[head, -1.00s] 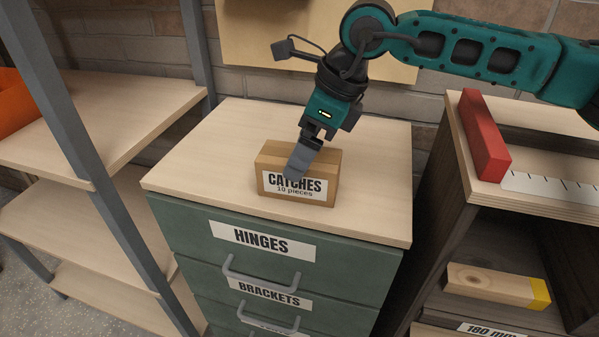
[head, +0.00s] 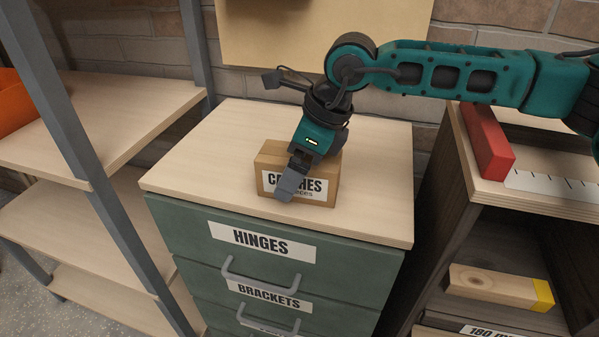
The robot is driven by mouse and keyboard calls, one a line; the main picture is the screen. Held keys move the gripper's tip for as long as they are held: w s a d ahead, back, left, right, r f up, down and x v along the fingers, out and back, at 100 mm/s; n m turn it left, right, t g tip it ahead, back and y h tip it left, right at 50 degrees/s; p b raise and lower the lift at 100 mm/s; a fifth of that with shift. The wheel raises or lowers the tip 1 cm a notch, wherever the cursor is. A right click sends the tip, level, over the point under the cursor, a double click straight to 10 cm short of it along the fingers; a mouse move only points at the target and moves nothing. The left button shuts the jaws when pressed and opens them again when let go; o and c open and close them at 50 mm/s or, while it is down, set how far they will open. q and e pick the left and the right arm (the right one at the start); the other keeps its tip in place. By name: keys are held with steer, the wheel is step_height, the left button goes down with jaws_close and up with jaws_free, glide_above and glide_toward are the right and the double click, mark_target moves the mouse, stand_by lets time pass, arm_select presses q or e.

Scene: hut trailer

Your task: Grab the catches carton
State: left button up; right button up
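The catches carton (head: 322,190) is a small brown box with a white label, standing on the wooden top of the green drawer cabinet. My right gripper (head: 286,188) comes in from the right and points down at the carton's front, covering part of the label. One finger shows in front of the carton; the other is hidden, so I cannot tell how far apart they are or whether they touch the carton. My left gripper is not in view.
The cabinet top (head: 215,165) is clear around the carton. A grey-post shelf (head: 110,110) stands at the left with an orange bin (head: 14,105). At the right, a wooden shelf unit holds a red block (head: 486,140) and a yellow-ended wood piece (head: 500,287).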

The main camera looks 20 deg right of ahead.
steer(key=shift+f, duration=0.1)
steer(key=shift+c, duration=0.4)
steer(key=c, duration=1.3)
